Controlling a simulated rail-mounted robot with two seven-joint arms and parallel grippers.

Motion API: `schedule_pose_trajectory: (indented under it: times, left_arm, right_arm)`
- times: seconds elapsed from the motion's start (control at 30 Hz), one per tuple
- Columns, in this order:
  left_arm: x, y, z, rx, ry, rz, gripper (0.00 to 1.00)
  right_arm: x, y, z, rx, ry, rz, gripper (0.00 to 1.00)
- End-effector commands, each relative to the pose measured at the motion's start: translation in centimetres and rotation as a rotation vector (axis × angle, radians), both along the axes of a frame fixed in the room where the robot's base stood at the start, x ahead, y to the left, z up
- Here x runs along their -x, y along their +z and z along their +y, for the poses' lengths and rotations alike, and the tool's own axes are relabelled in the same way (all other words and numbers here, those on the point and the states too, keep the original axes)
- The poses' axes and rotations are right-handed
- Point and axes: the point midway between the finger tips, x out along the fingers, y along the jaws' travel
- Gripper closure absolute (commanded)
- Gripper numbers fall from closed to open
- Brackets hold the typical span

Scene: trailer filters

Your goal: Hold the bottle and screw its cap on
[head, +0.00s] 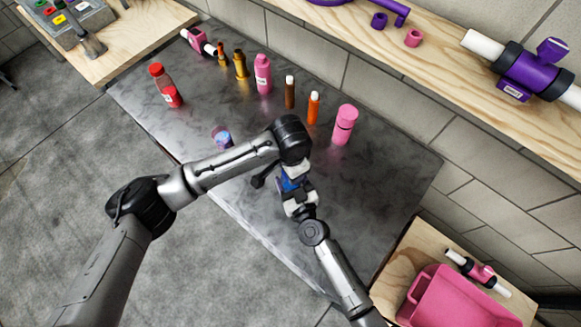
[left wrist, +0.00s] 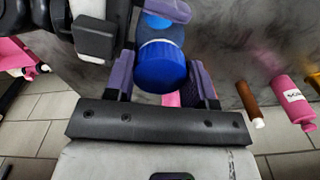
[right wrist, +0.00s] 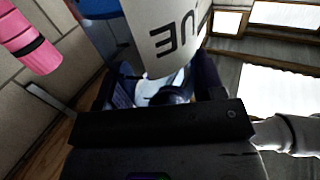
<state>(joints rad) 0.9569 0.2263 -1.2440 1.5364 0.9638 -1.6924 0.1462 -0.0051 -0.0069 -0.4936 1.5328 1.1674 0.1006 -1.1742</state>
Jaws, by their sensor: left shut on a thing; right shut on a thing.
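A blue cap (left wrist: 162,68) with a ribbed side sits between the fingers of my left gripper (left wrist: 165,82). Just beyond it, in line with it, a lighter blue part of the bottle (left wrist: 158,22) shows. I cannot tell how far the cap sits on the neck. In the right wrist view, the bottle's white label (right wrist: 165,35) carries the letters "UE", and my right gripper (right wrist: 165,88) is shut on the bottle. In the head view both grippers meet over the dark table's right half, with a bit of blue (head: 290,184) between them. The arms hide most of the bottle there.
Several bottles stand along the back of the dark table (head: 385,205), including a pink one (head: 344,125) and an orange one (head: 313,108). A red bottle (head: 166,87) and a small blue-purple item (head: 221,138) are on the left. A pink bin (head: 455,300) sits at lower right.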

Motion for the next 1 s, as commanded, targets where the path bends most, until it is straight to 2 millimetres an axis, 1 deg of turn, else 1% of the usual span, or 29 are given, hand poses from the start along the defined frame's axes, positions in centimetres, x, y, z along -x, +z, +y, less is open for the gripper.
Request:
schedule_pose_trajectory:
  times: [0.1, 0.3, 0.37, 0.5, 0.53, 0.8, 1.0]
  left_arm:
    - [-0.09, 0.01, 0.07, -0.002, -0.248, -0.002, 0.78]
    - [-0.07, -0.02, 0.03, -0.002, -0.64, -0.002, 0.78]
    - [-0.07, -0.04, 0.03, -0.002, -0.724, -0.002, 0.78]
    - [-0.04, -0.06, 0.01, -0.001, -0.722, -0.001, 0.78]
    - [-0.04, -0.06, 0.01, -0.001, -0.721, -0.001, 0.49]
    - [-0.02, -0.05, 0.0, -0.001, -0.719, 0.0, 0.24]
    - [-0.01, -0.04, -0.02, 0.0, -0.719, -0.001, 0.24]
  right_arm:
    - [0.0, -0.03, -0.05, 0.0, -0.001, 0.0, 1.0]
    - [0.0, -0.03, -0.04, 0.0, -0.001, 0.0, 1.0]
    - [0.0, -0.02, -0.04, 0.0, -0.001, 0.0, 1.0]
    - [0.0, -0.03, -0.04, 0.0, -0.001, 0.0, 1.0]
    - [0.0, -0.03, -0.04, 0.0, -0.001, 0.0, 1.0]
    - [0.01, -0.03, -0.04, 0.0, -0.001, 0.0, 1.0]
    - [0.01, -0.03, -0.04, 0.0, 0.0, 0.0, 1.0]
